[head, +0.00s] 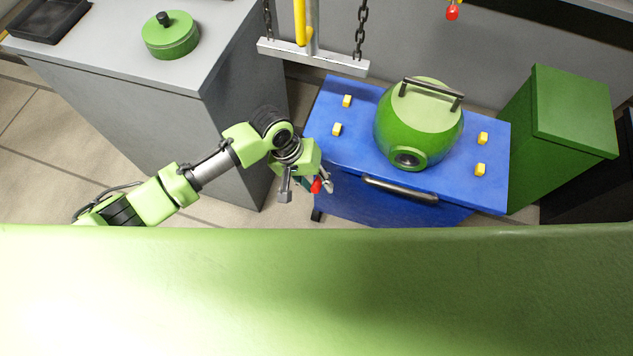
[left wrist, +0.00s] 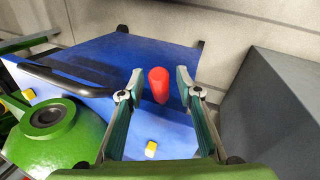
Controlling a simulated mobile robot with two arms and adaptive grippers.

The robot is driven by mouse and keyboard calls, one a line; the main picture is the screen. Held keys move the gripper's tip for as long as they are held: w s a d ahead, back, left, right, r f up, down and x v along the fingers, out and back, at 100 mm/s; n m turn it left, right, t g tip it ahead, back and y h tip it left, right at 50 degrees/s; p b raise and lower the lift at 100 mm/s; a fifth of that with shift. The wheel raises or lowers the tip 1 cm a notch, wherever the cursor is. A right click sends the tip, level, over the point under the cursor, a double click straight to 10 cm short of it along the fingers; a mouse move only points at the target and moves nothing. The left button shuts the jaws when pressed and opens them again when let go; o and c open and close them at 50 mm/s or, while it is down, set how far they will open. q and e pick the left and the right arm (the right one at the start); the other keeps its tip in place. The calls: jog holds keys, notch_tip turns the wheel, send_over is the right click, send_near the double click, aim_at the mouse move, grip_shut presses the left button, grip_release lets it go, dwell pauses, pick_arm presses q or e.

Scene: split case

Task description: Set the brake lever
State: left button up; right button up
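The red brake lever grip (head: 316,186) is at the left side of the blue cart (head: 345,160). In the left wrist view the red grip (left wrist: 159,85) stands between my two fingertips, with a gap visible on each side. My left gripper (head: 308,190) is open around it at the cart's near left corner. The left gripper (left wrist: 158,87) looks empty-handed in the wrist view, with its fingers apart. The lever's lower end and pivot are hidden. My right gripper is not in view.
A green round casing (head: 419,125) with a dark handle sits on the cart among several yellow blocks (head: 337,129). A dark push bar (head: 400,190) runs along the near side. A grey cabinet (head: 215,120) stands left, a green box (head: 570,110) right. A chain-hung beam (head: 313,57) is behind.

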pick_arm(q)
jog(key=shift+c, duration=0.4)
grip_shut()
